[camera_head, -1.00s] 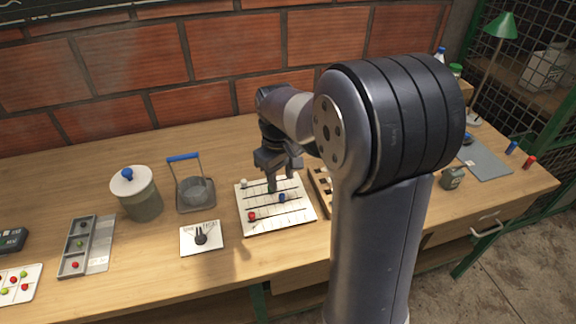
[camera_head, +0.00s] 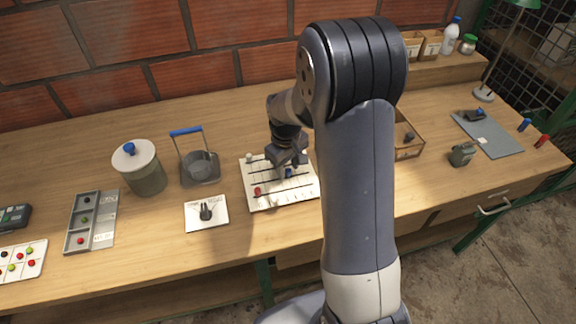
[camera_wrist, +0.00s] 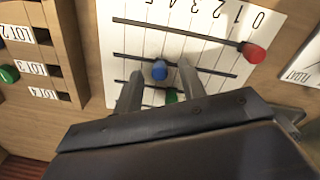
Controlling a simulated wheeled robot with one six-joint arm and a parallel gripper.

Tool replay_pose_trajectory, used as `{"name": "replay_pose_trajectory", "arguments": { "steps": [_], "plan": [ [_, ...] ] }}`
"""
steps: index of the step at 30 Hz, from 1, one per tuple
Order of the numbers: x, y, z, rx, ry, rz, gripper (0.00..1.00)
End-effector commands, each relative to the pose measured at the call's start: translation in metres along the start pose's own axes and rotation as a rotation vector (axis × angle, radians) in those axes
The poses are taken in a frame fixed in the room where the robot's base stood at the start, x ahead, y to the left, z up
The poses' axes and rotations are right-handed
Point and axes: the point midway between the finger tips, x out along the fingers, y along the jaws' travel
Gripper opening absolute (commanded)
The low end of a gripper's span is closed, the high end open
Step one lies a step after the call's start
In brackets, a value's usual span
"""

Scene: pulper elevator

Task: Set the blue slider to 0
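The white slider board (camera_head: 262,207) lies on the table with several parallel slots; in the wrist view its number scale (camera_wrist: 228,15) ends in 0 at the right. The blue slider (camera_wrist: 159,70) sits partway along the middle slot, well left of the 0 end; it also shows in the head view (camera_head: 289,172). My gripper (camera_wrist: 160,72) is open, with one finger on each side of the blue knob; I cannot tell whether either touches it. The red slider (camera_wrist: 254,53) is at the 0 end of its slot. The green slider (camera_wrist: 172,95) is partly hidden behind my gripper.
A white plate with a black knob (camera_head: 206,212) lies left of the board. A wire-handled basket (camera_head: 200,165) and a lidded jar (camera_head: 140,168) stand behind it. A wooden holder with numbered slots (camera_wrist: 62,55) is close beside the board.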

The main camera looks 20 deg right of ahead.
Motion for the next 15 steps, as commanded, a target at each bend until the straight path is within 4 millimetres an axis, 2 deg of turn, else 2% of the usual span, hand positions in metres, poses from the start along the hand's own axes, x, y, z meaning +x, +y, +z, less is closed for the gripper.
{"name": "replay_pose_trajectory", "arguments": {
  "steps": [9,15],
  "plan": [
    [0.0024,0.0001,0.0001,0.0,0.0,0.0,0.38],
    [0.0022,0.0001,0.0001,0.0,0.0,0.0,0.22]
  ]
}}
